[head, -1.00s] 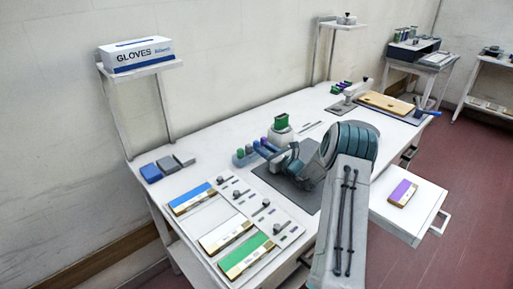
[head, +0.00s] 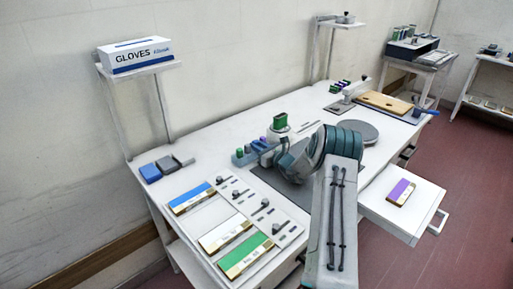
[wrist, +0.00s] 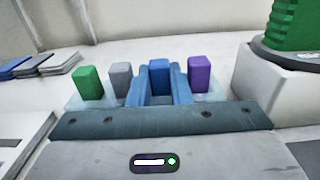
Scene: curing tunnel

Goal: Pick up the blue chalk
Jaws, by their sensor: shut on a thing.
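The blue chalk (wrist: 160,72) stands upright in the wrist view between the two blue fingers of my gripper (wrist: 161,88), which is shut on it. Its top is about level with its neighbours, in a pale blue rack (wrist: 76,103). A green chalk (wrist: 89,82) and a grey chalk (wrist: 120,80) stand to its left, and a purple chalk (wrist: 200,75) to its right. In the head view the rack (head: 238,161) is partly hidden by my gripper (head: 266,153), and I cannot make out the blue chalk there.
A green block on a white stand (wrist: 290,25) is close on the right. Blue and grey blocks (head: 167,167) lie at the table's left. Colour-striped cards (head: 245,255) lie in front. A drawer (head: 425,200) stands open with a purple-striped box (head: 401,192).

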